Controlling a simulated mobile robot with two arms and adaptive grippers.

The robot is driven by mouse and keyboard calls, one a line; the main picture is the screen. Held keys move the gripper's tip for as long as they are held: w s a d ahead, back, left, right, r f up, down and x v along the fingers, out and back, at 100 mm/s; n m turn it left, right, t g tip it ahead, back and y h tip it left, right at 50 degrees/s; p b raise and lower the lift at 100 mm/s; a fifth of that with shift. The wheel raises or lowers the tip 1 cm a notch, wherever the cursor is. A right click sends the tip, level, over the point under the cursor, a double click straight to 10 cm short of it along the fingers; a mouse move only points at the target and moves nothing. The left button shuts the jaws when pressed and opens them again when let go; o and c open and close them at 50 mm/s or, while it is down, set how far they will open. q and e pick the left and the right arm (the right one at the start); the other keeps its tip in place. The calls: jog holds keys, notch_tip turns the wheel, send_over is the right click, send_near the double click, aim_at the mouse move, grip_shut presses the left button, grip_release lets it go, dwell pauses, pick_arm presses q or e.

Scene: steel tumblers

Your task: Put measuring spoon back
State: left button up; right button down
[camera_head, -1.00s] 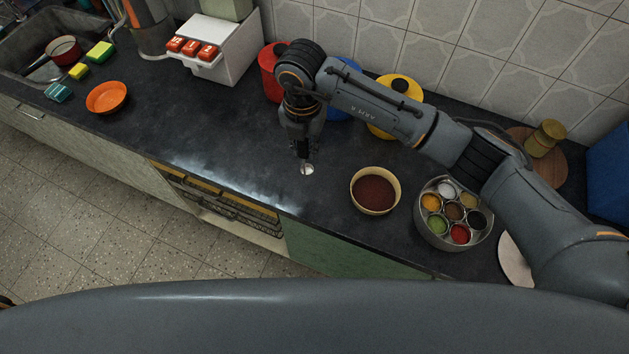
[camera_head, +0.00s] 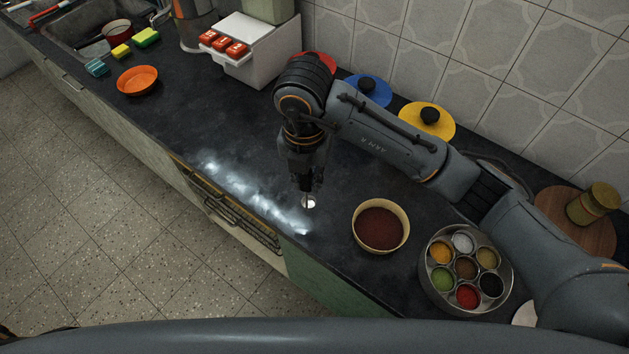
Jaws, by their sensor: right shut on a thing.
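My right gripper (camera_head: 307,190) points down over the dark counter, left of the bowl of brown powder. It is shut on a small shiny measuring spoon (camera_head: 310,202), whose bowl shows just below the fingertips. The gripper hides most of the spoon's handle. The cream-rimmed bowl of brown powder (camera_head: 380,225) stands to its right. A round steel spice tin (camera_head: 428,283) with several small cups of coloured spices stands further right. My left gripper is not in view.
A white box with red-orange lids (camera_head: 262,55) and an orange bowl (camera_head: 138,80) stand left. The counter between the orange bowl and my gripper is clear.

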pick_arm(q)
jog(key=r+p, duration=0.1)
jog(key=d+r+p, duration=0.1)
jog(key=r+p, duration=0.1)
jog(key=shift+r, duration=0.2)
pick_arm(e)
jog(key=w+d+f, duration=0.1)
jog(key=w+f, duration=0.3)
jog(key=f, duration=0.4)
jog(key=shift+w+d+f, duration=0.2)
jog(key=shift+f, duration=0.2)
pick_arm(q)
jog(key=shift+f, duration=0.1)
pick_arm(e)
jog(key=shift+f, duration=0.1)
jog(key=shift+f, duration=0.15)
jog(key=c, duration=1.2)
grip_release()
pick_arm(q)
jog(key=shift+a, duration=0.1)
